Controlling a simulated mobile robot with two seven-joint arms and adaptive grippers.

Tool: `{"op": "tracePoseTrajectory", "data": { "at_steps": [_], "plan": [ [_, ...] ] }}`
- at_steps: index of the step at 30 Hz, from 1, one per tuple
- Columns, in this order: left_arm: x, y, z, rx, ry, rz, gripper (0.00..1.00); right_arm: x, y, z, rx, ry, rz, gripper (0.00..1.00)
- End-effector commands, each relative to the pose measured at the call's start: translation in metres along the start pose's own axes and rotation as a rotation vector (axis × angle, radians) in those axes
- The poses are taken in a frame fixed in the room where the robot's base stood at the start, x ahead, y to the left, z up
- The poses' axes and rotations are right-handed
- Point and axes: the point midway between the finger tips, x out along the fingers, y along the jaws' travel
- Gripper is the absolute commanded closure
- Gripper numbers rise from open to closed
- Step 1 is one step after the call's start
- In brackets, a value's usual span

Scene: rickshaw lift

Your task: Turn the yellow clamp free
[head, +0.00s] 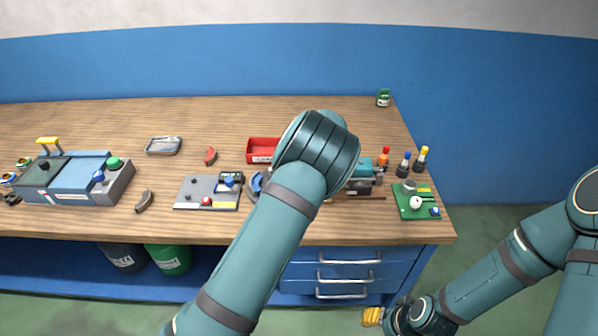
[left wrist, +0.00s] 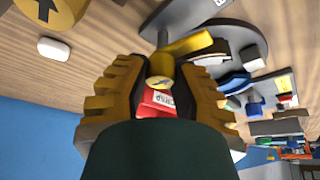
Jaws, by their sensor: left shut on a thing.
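A red surface with a partly hidden white label (left wrist: 168,100) shows between the fingers. In the head view my left arm hides this gripper and the clamp. My right gripper (head: 372,317) is low, in front of the bench at the bottom edge; its finger opening is too small to tell.
The wooden bench (head: 110,225) carries a blue machine (head: 78,180), grey plate (head: 195,190), red bin (head: 262,150), green board (head: 410,204) and several small bottles. Blue drawers (head: 335,271) are below.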

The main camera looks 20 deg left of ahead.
Motion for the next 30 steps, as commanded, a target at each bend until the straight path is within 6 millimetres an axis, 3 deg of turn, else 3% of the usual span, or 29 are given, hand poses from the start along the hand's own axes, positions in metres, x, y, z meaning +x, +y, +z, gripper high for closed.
{"op": "tracePoseTrajectory", "data": {
  "at_steps": [12,29,30],
  "plan": [
    [0.0015,-0.0006,0.001,-0.176,-0.002,-0.075,1.0,-0.0011,-0.0004,-0.0007,0.0,0.002,0.0,0.53],
    [0.0019,-0.0011,0.0012,-0.201,-0.003,-0.086,1.0,-0.0012,-0.0004,-0.0006,0.0,0.002,0.0,0.53],
    [0.002,-0.0012,0.0012,-0.201,-0.003,-0.086,0.61,-0.0012,-0.0004,-0.0007,0.0,0.002,0.0,0.53]
  ]
}}
